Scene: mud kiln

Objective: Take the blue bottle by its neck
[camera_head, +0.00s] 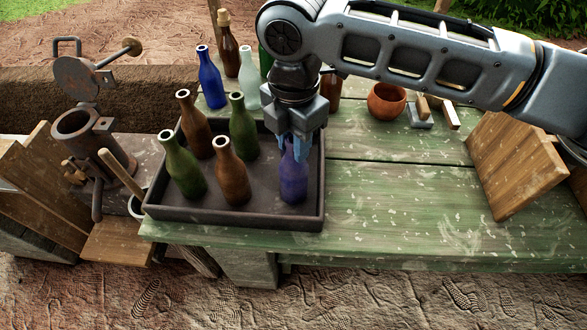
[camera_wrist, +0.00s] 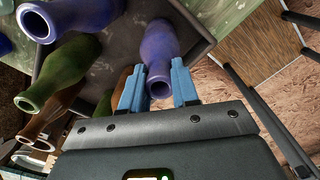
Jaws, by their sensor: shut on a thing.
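A blue-violet bottle (camera_head: 293,178) stands upright in the right part of a dark tray (camera_head: 240,217) on the green table. My gripper (camera_head: 296,145) comes down on it from above, with its blue fingers at the bottle's neck. In the wrist view the bottle (camera_wrist: 160,50) has its mouth between the two fingers of my gripper (camera_wrist: 158,92), which are shut on the neck. The fingers hide part of the neck in the head view.
Green bottles (camera_head: 243,128) and brown bottles (camera_head: 233,172) stand left in the tray. Another blue bottle (camera_head: 210,80) and a pale bottle (camera_head: 249,82) stand behind it. A clay pot (camera_head: 386,101) and a wooden board (camera_head: 515,165) are right. The table's middle (camera_head: 400,195) is clear.

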